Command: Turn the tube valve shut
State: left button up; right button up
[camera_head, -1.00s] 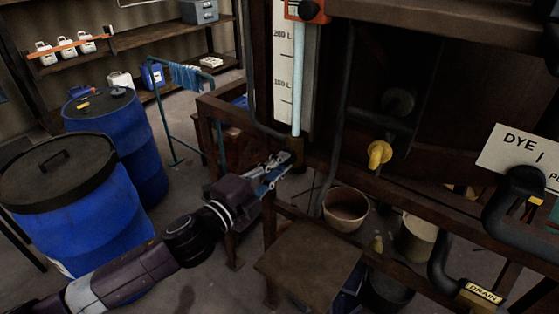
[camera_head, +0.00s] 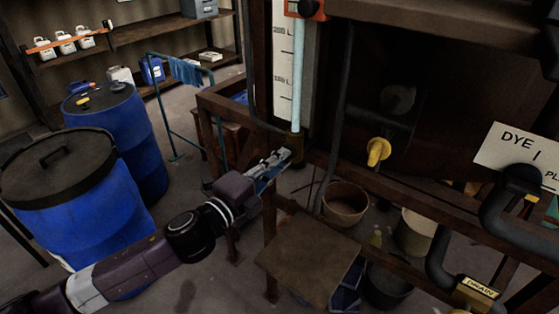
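A pale blue sight tube (camera_head: 297,75) stands upright in front of a white litre scale (camera_head: 283,80). At its foot is a small dark brass fitting (camera_head: 294,141), which looks like the tube valve; its handle cannot be made out. My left gripper (camera_head: 284,156) reaches in from the lower left, its fingertips at or just below this fitting. I cannot tell whether they touch it, or how far the fingers are apart. A yellow valve handle (camera_head: 377,151) sits further right on the vat's dark front, apart from the gripper. My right gripper is not in view.
A rusty frame rail (camera_head: 430,205) runs below the vat. A brown stool (camera_head: 308,252) and a bucket (camera_head: 345,204) stand beneath. A dye sign (camera_head: 500,150) and black pipes (camera_head: 437,257) are at right. Blue drums (camera_head: 75,220) stand at left.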

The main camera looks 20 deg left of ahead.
pick_arm(q)
jog(key=o, duration=0.4)
jog(key=shift+c, duration=0.2)
jog(key=v, duration=1.2)
dwell(0.4)
